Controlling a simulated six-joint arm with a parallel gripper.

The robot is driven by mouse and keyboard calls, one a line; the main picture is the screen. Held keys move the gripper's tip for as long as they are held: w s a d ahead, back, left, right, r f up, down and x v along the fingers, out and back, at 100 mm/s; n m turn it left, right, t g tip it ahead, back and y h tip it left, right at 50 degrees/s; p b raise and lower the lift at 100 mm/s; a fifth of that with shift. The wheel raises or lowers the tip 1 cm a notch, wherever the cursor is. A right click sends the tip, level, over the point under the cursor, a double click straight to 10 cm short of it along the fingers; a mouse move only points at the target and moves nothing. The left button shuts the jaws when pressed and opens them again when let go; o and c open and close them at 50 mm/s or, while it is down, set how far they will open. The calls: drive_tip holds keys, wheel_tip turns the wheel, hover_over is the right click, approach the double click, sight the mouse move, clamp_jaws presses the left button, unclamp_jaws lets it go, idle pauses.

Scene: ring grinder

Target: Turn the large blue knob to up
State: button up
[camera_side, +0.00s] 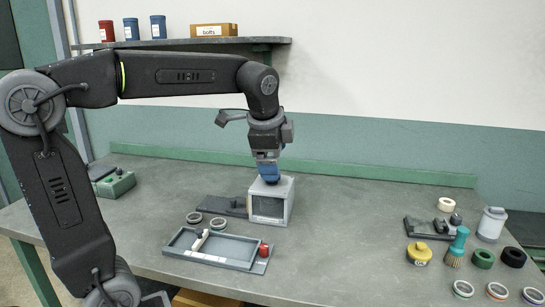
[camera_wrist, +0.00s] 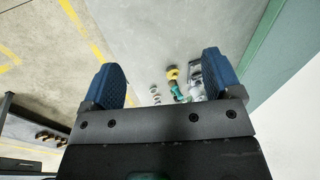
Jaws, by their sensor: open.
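My gripper (camera_side: 268,174) points down at the top of a small grey box (camera_side: 285,204) with a dark front panel. Its blue fingertips are at or just above the box top; I cannot tell whether they touch it. In the wrist view my gripper (camera_wrist: 166,85) is open, its two blue fingers wide apart, with nothing visible held between them. I cannot make out the large blue knob apart from the blue fingers in the side view, so its pointing direction cannot be seen.
In front of the box lies a grey tray (camera_side: 178,252) with a white lever (camera_side: 202,241) and a red knob (camera_side: 264,250). Rings, a yellow tin (camera_side: 419,254), a brush (camera_side: 457,246) and a grey bottle (camera_side: 491,224) stand at right. The table between is clear.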

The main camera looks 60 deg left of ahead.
drive_tip(key=shift+s+d, duration=0.15)
drive_tip(key=w+a+f+m+g+y, duration=0.3)
drive_tip(key=w+a+m, duration=0.5)
drive_tip(key=w+a, duration=0.85)
drive_tip(key=shift+g+h, duration=0.4)
drive_tip(key=x, duration=0.5)
drive_tip(key=s+x, duration=0.1)
drive_tip(key=x, duration=0.3)
drive_tip(key=s+x, duration=0.1)
drive_tip(key=x, duration=0.4)
drive_tip(key=shift+a+f, duration=0.1)
drive_tip(key=shift+a, duration=0.3)
drive_tip(key=c, duration=0.9)
